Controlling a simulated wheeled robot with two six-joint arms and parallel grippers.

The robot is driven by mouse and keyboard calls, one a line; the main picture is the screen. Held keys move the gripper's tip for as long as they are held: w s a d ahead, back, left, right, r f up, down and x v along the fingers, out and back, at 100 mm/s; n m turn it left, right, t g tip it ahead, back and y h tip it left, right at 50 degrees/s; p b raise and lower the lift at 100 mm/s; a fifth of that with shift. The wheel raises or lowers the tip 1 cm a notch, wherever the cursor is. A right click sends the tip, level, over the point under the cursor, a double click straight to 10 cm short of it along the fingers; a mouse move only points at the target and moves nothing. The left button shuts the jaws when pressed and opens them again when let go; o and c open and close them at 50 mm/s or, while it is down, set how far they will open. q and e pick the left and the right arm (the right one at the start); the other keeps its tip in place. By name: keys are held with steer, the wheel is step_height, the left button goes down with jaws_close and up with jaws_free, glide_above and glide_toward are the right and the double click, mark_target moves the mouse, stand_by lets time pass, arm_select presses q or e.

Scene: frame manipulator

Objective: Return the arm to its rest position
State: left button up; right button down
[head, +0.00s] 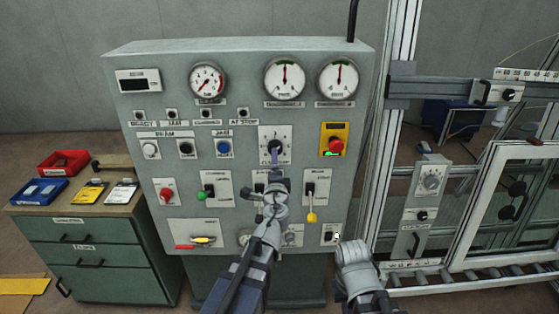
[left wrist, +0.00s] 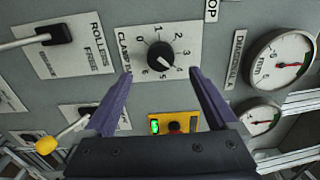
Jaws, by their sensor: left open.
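My left gripper (head: 274,156) is in front of the control panel (head: 240,120), just below the black clamp knob (head: 275,146) in the head view. In the left wrist view, the two purple fingers of my left gripper (left wrist: 160,71) are spread wide with nothing between them. The round black clamp knob (left wrist: 160,55) on its numbered white plate lies beyond the fingertips, and the fingers look clear of it. My right arm (head: 357,272) shows at the bottom, right of centre; its gripper cannot be made out.
Levers stick out of the panel, including a yellow-tipped one (head: 311,217) right of my left arm. A red emergency button (head: 336,146) is above it. A metal frame (head: 395,150) stands at the right. A green cabinet (head: 95,230) with red and blue trays stands left.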

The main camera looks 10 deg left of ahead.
arm_select(q)
steer(key=s+d+f+n+g, duration=0.2)
steer(key=s+f+n+g, duration=0.3)
steer(key=s+f, duration=0.25)
steer(key=s+d+f+n+g, duration=0.2)
steer(key=s+f+n+g, duration=0.35)
steer(key=f, duration=0.25)
steer(key=s+d+f+g+h, duration=0.2)
steer(key=s+d+f+g, duration=0.1)
steer(key=s+d, duration=0.2)
steer(key=s+d+f+g+h, duration=0.1)
steer(key=s+d+f+g, duration=0.2)
steer(key=s, duration=0.7)
steer(key=d+g, duration=0.1)
steer(key=d, duration=0.1)
steer(key=shift+s+d+f+h, duration=0.15)
steer(key=shift+s+d+h, duration=0.15)
steer(key=shift+d+h, duration=0.1)
steer(key=shift+n, duration=0.25)
steer(key=shift+c, duration=0.3)
